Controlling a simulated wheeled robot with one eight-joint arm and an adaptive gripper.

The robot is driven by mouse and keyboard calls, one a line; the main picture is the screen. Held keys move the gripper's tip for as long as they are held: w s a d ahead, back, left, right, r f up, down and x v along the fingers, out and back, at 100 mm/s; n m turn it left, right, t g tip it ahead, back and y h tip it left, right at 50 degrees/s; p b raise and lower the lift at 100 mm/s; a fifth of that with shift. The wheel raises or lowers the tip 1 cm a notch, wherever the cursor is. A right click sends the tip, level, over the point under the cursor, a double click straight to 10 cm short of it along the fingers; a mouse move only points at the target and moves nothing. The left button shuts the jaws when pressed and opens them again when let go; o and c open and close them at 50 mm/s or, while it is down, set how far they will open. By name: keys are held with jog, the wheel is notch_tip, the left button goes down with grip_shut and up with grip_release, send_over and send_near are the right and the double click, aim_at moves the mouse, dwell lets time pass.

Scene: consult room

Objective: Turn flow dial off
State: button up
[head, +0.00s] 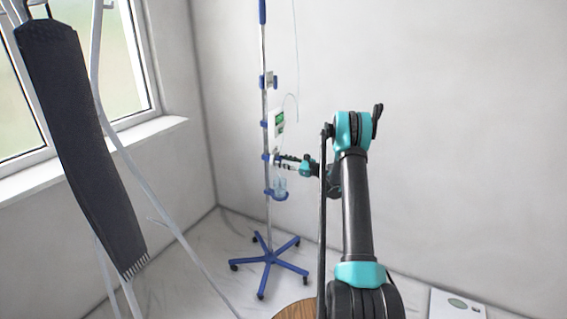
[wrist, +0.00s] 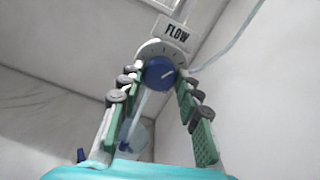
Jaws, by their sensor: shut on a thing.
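The flow dial (wrist: 158,73) is a round blue knob with a white pointer line, in the wrist view at top middle. The pointer slants up to the right. A pale scale plate with tick marks sits behind it, under a sign reading FLOW (wrist: 177,33). My gripper (wrist: 157,80) is shut on the dial, with a green-padded finger at each side of it. In the head view my gripper (head: 285,161) reaches left to the blue-and-silver stand pole (head: 267,215); the dial is too small to make out there.
The stand has a blue wheeled base (head: 270,262), a pump with a green screen (head: 279,122) and a holder with a clear bottle (head: 280,186). A dark strap (head: 80,145) and pale tubes hang at left. A wooden round top (head: 295,310) is at the bottom. Walls stand behind.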

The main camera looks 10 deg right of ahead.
jog(key=n, duration=0.8)
jog(key=shift+n, duration=0.3)
jog(key=n, duration=0.3)
jog(key=shift+n, duration=0.3)
jog(key=n, duration=0.4)
jog(key=shift+n, duration=0.3)
jog(key=n, duration=1.2)
jog(key=shift+f+n, duration=0.1)
jog(key=shift+n, duration=2.1)
